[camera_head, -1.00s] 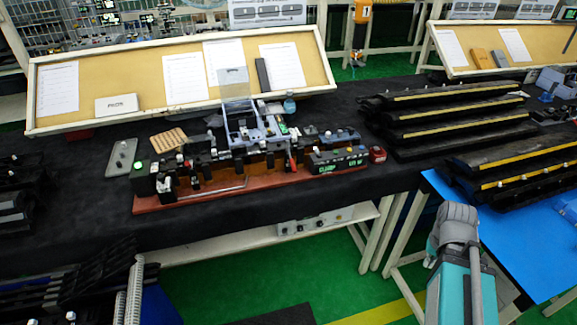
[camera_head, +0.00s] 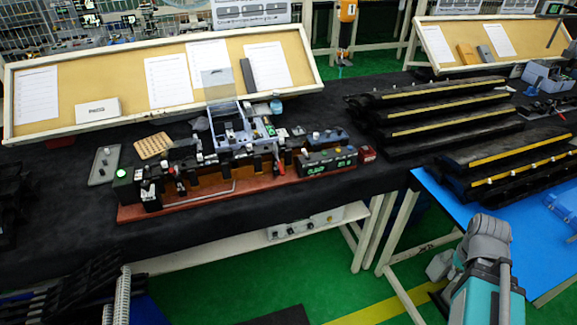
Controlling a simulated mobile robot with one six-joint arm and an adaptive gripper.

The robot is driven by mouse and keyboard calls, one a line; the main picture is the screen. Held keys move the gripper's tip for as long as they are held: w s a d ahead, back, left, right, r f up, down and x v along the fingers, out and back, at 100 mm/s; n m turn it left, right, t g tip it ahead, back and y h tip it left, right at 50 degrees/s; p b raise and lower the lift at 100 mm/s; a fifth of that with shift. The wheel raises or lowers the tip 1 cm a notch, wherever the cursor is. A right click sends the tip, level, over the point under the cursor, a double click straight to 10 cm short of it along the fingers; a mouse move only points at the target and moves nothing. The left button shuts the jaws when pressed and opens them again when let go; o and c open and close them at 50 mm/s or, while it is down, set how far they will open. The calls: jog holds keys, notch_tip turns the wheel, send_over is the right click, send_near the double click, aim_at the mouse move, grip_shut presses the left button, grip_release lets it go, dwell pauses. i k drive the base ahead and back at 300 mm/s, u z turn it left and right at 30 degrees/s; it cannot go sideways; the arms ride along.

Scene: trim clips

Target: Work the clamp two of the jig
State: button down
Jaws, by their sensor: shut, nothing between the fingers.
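The jig stands on a long red-brown base (camera_head: 205,198) on the black-covered table, left of the picture's middle. Several black clamps line it, some with red-tipped levers (camera_head: 279,166); which one is clamp two I cannot tell. A green button box (camera_head: 123,176) is at the jig's left end. A dark box with green lettering (camera_head: 328,163), the first word seemingly CLAMP, is at its right end. My grey and teal arm shows at the lower right, well apart from the jig. My gripper cannot be made out.
A sloped board (camera_head: 130,62) with papers stands behind the jig. Black trim strips with yellow edges (camera_head: 440,112) are stacked to the right, beside a blue mat (camera_head: 440,205). A grey plate (camera_head: 104,166) lies left of the jig. Green floor (camera_head: 250,262) is open in front.

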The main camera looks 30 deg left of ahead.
aim_at(279, 163)
jog(key=z, duration=0.7)
jog(key=k, duration=1.15)
jog(key=u, duration=1.15)
jog(key=i, duration=0.45)
jog(key=u, duration=0.1)
